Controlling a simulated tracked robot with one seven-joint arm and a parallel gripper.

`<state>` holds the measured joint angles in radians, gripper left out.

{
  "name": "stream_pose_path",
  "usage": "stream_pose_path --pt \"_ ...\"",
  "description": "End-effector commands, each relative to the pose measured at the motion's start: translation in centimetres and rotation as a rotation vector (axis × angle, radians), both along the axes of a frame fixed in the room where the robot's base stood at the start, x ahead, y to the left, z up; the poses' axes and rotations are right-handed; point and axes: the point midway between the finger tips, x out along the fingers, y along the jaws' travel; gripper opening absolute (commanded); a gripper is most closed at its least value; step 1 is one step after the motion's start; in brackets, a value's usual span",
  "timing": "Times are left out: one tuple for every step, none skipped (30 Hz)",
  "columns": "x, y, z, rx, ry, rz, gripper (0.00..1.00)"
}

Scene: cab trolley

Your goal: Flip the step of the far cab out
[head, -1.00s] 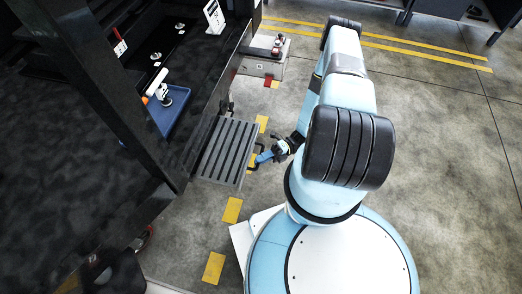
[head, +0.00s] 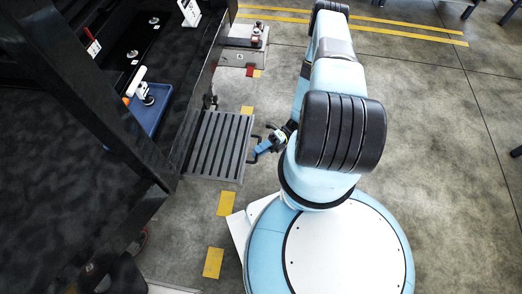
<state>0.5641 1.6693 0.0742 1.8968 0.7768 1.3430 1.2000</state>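A grey slatted step (head: 217,146) sticks out from the side of the dark cab (head: 105,110) at the left. It looks folded out and nearly flat, with its slatted face up. A thin black handle shows at its right edge. My gripper (head: 258,152) is at that edge, by the handle, with its blue part just right of the step. The fingers are small and partly merge with the handle, so I cannot tell whether they are closed on it. My arm rises over the floor to the right of the step.
A blue tray (head: 150,108) with small items sits inside the cab. A low grey unit (head: 240,56) with a red item stands beyond the step. Yellow floor marks (head: 226,203) run alongside the cab. The floor (head: 430,130) right of my arm is clear.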

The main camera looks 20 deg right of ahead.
Motion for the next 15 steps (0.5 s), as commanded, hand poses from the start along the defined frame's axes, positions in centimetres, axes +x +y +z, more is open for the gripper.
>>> stream_pose_path --pt "0.0 0.0 0.0 0.000 0.000 0.001 0.38" --pt "0.0 0.1 0.0 0.001 0.000 0.001 0.38" --pt "0.0 0.1 0.0 0.001 0.001 0.001 0.38" --pt "0.0 0.1 0.0 0.001 0.001 0.001 0.38" --pt "0.0 0.1 0.0 0.001 0.001 0.001 0.38" --pt "0.0 0.0 0.0 0.001 0.001 0.001 0.38" --pt "0.0 -0.1 0.0 0.000 0.001 0.001 0.38" --pt "0.0 -0.2 -0.1 0.000 0.000 0.001 0.38" --pt "0.1 -0.5 -0.1 0.000 0.000 0.001 0.38" --pt "0.2 -0.8 -0.1 0.000 0.000 0.001 0.38" --pt "0.3 -1.1 -0.2 0.000 0.000 0.000 0.38" --pt "0.4 -1.6 -0.3 0.000 -0.001 0.000 0.38" --pt "0.5 -2.0 -0.3 -0.001 -0.001 0.001 0.38" --pt "0.6 -2.5 -0.4 -0.001 -0.001 0.001 0.38" --pt "0.8 -3.3 -0.5 -0.001 -0.001 0.001 0.38"
